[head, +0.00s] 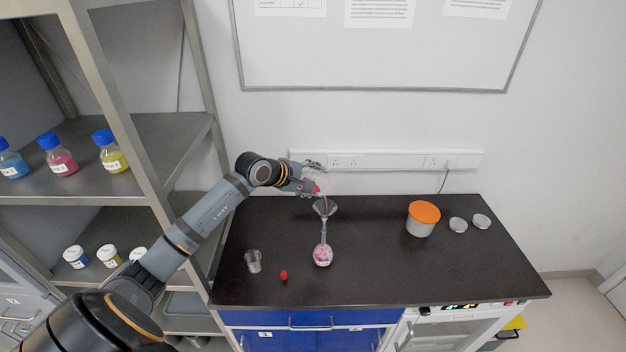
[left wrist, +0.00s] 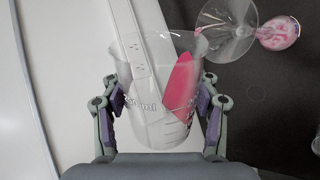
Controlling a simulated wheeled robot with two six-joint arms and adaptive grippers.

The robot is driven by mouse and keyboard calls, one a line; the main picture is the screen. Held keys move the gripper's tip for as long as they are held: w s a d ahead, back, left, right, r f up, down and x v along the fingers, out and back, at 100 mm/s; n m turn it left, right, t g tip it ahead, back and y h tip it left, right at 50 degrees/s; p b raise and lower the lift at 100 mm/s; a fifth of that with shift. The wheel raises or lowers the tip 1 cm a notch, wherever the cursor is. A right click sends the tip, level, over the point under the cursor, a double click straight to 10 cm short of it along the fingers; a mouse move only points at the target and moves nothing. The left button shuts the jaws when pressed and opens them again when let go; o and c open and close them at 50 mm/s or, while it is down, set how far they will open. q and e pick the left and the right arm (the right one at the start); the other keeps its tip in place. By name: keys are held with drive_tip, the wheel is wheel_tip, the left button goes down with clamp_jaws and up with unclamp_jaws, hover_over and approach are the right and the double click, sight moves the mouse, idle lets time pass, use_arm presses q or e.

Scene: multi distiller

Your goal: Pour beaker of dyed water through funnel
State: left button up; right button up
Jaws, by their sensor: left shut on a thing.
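My left gripper (head: 308,178) is shut on a clear beaker (left wrist: 150,110) with pink liquid in it. In the left wrist view the gripper's two fingers (left wrist: 161,112) press on the beaker's sides. The beaker is tilted, with the pink liquid (left wrist: 181,82) gathered along one side. In the head view its pink end is just above the glass funnel (head: 325,207), and a thin pink line runs down towards the cone. The funnel's stem goes down to a round flask (head: 322,256) with pink liquid in it. The funnel (left wrist: 226,30) and flask (left wrist: 279,33) also show in the left wrist view.
An empty clear beaker (head: 253,261) and a red cap (head: 284,275) are on the black bench (head: 390,275). An orange-lidded tub (head: 422,219) and two small round dishes stand at the right. A metal shelf with several bottles is at the left. The bench's front right is clear.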

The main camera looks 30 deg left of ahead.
use_arm(q)
drive_tip(key=shift+d+r+y+p, duration=0.1)
drive_tip(key=shift+r+y+p, duration=0.15)
drive_tip(key=shift+p, duration=0.45)
idle(1.2)
drive_tip(key=shift+m, duration=0.3)
drive_tip(key=shift+p, duration=0.3)
drive_tip(key=shift+y, duration=0.25)
drive_tip(key=shift+d+r+p, duration=0.2)
drive_tip(key=shift+r+p, duration=0.05)
drive_tip(key=shift+p, duration=0.6)
